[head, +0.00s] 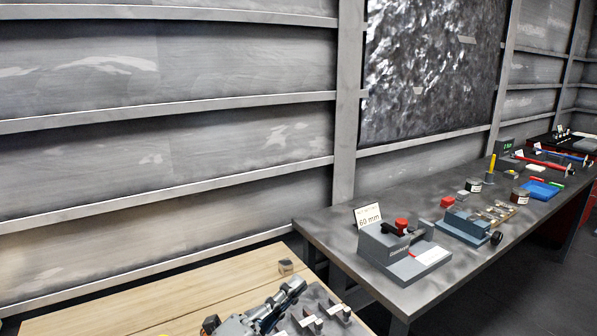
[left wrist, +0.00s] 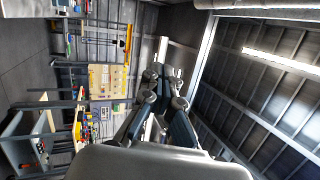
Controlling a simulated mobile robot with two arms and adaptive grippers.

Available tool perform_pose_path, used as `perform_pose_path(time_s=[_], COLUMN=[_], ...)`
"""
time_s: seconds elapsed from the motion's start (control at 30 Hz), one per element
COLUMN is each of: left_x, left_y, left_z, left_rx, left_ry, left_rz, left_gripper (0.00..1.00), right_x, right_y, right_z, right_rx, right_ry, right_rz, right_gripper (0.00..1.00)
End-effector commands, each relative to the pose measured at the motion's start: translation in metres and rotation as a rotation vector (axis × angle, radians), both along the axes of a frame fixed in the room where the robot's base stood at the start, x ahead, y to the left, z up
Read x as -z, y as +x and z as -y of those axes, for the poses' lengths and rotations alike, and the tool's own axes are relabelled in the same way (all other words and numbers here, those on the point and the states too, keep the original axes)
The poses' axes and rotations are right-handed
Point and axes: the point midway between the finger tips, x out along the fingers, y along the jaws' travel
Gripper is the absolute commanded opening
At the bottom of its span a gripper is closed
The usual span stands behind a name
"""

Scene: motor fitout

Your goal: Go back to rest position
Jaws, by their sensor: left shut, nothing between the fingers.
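My left gripper (head: 296,286) shows at the bottom of the head view, above the light wooden table (head: 150,290). Its fingers are shut with nothing between them. In the left wrist view its dark fingers (left wrist: 163,74) come together in the middle, pointing out into the open room. My right gripper is in neither view.
A small brown block (head: 286,267) lies near the wooden table's far edge, close to my left gripper. Grey metal fixtures (head: 338,310) are just right of the gripper. A grey bench (head: 345,262) along the wall bears a grey device (head: 400,252) with a "60 mm" sign (head: 369,216) and several tools.

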Motion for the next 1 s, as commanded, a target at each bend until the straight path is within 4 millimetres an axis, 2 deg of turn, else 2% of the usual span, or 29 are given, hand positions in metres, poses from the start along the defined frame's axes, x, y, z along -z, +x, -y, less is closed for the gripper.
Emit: perform_pose_path(time_s=[0.07,0.13,0.2,0.27,0.3,0.4,0.5,0.6,0.8,0.93,1.0], left_x=[0.020,0.048,0.089,0.126,0.151,0.206,0.246,0.273,0.305,0.316,0.337], left_y=[0.011,0.016,0.011,-0.002,-0.014,-0.055,-0.098,-0.137,-0.208,-0.252,-0.243], left_z=[-0.035,-0.069,-0.102,-0.127,-0.141,-0.166,-0.180,-0.187,-0.193,-0.193,-0.192], left_rx=[-0.145,-0.279,-0.414,-0.525,-0.594,-0.750,-0.870,-0.965,-1.113,-1.198,-1.201], left_ry=[-0.188,-0.335,-0.466,-0.559,-0.612,-0.712,-0.775,-0.812,-0.852,-0.862,-0.854], left_rz=[-0.216,-0.417,-0.628,-0.800,-0.912,-1.168,-1.369,-1.526,-1.778,-1.924,-1.924], left_gripper=[0.00,0.00,0.00,0.00,0.00,0.00,0.00,0.00,0.00,0.00,0.00], right_x=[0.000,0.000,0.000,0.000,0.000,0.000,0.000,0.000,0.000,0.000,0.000], right_y=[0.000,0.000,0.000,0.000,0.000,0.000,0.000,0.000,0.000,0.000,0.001], right_z=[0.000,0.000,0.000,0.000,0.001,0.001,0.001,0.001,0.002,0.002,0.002], right_rx=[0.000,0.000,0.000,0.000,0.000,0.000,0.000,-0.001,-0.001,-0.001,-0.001], right_ry=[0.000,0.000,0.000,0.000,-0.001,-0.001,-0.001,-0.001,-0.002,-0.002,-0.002], right_rz=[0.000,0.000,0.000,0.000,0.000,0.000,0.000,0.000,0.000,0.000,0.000], right_gripper=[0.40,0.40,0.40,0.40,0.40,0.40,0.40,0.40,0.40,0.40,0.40])
